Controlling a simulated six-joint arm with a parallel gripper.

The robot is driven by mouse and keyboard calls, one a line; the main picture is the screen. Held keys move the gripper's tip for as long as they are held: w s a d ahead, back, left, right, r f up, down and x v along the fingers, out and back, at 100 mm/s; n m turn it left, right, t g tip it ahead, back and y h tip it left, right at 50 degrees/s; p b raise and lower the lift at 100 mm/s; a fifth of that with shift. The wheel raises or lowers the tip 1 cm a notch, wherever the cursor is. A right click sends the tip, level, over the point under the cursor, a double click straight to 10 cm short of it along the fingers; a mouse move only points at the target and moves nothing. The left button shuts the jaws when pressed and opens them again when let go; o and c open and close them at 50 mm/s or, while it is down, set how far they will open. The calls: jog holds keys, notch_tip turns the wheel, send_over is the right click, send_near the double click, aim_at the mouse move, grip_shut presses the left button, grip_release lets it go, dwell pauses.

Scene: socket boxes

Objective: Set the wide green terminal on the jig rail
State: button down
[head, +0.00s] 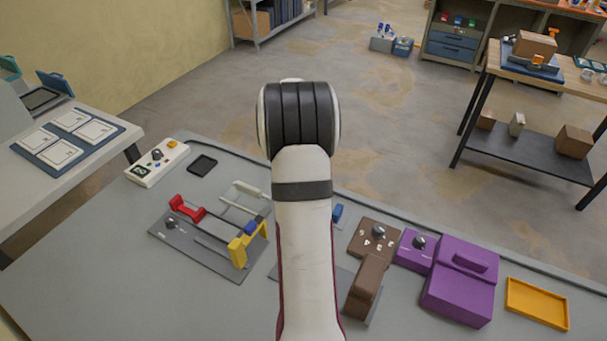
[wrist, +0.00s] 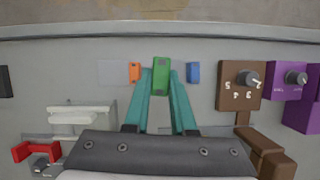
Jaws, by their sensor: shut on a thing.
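The wide green terminal (wrist: 161,76) stands upright between the teal fingertips of my gripper (wrist: 161,80) in the wrist view. The fingers are shut on its sides; I cannot tell whether it touches the table. In the head view my own arm hides the gripper and the green terminal. A grey jig plate (head: 188,249) lies left of my arm, with a red clamp (head: 186,209), a yellow bracket (head: 240,250) and a narrow strip that looks like the rail (head: 212,244). The red clamp also shows at the lower left of the wrist view (wrist: 36,151).
A small orange terminal (wrist: 134,71) and a blue one (wrist: 193,72) flank the green one closely. A white rack (head: 243,198) stands behind the jig. A brown dial box (head: 373,239), purple box (head: 460,282) and yellow tray (head: 538,302) are to the right.

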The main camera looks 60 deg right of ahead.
jog(key=w+a+r+m+g+y, duration=0.1)
jog(key=w+a+r+m, duration=0.4)
jog(key=a, duration=0.8)
jog(key=w+a+r+m+g+y, duration=0.2)
jog(key=w+a+r+m, duration=0.3)
jog(key=a, duration=0.7)
jog(key=w+a+r+m+g+y, duration=0.1)
jog(key=w+a+r+m, duration=0.25)
jog(key=a+m, duration=0.65)
jog(key=d+f+m+t+y, duration=0.1)
jog(key=d+f+m, duration=0.4)
jog(key=d+f, duration=0.1)
jog(key=d+f+m+t+y, duration=0.2)
jog(key=d+f+m, duration=0.3)
jog(key=w+d+f+m+t+y, duration=0.1)
jog(key=d+f+m+y, duration=0.1)
jog(key=d+f+m, duration=0.2)
jog(key=shift+d+f+m, duration=0.4)
jog(key=shift+d+f, duration=1.15)
jog(key=shift+f, duration=0.1)
jog(key=shift+s+f, duration=0.1)
jog(key=shift+f, duration=2.55)
